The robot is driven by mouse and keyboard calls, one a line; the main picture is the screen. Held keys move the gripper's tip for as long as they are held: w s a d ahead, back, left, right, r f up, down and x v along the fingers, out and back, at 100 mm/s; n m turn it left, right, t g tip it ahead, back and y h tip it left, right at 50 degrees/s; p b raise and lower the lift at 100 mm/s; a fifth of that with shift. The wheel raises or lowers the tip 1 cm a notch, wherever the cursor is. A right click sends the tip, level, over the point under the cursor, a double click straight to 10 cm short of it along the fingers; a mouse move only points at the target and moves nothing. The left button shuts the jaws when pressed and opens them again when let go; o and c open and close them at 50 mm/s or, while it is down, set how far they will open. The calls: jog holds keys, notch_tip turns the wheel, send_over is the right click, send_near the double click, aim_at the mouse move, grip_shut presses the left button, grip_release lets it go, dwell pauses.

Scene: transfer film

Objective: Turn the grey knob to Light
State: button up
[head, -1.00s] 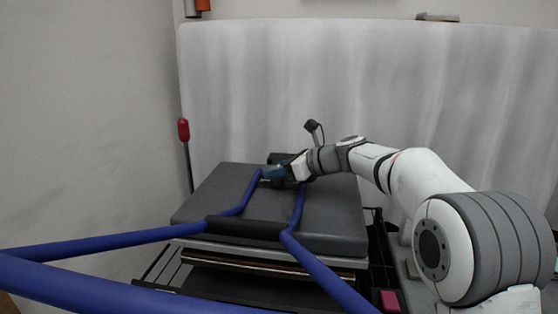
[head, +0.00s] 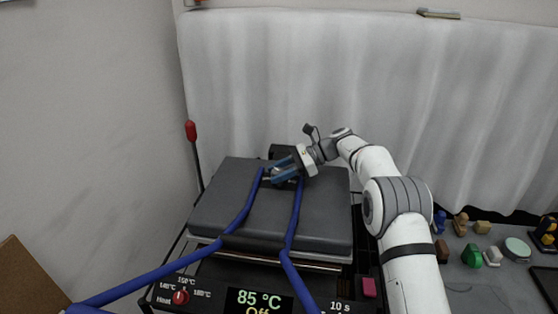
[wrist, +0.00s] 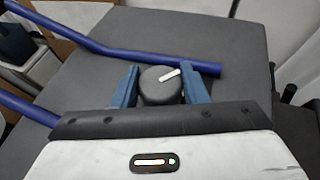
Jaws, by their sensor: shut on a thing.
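The grey knob (wrist: 161,86) is round and dark, with a white pointer mark directed up and to the right in the wrist view. My gripper (wrist: 162,88) has its two blue fingers on either side of the knob, shut on it. In the head view my gripper (head: 285,173) is over the far part of the dark grey press top (head: 225,200). The knob cannot be made out there behind the fingers. No label around the knob, such as Light, can be read.
Blue bars (head: 240,215) run over the press top close to my gripper. A front panel has a red Heat dial (head: 181,297) and a display (head: 258,300) reading 85 °C. Several small coloured objects lie on the table (head: 470,295) at right. A pale curtain (head: 330,80) stands behind.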

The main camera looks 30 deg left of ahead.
aim_at(283, 170)
jog(key=shift+n+g+h+p, duration=0.3)
jog(key=shift+p, duration=0.1)
jog(key=o, duration=1)
jog(key=shift+c, duration=0.2)
jog(key=b+v, duration=0.1)
jog(key=v, duration=0.6)
jog(key=shift+f, duration=0.1)
jog(key=shift+w+d+r, duration=0.25)
jog(key=shift+d, duration=0.05)
jog(key=shift+r, duration=0.1)
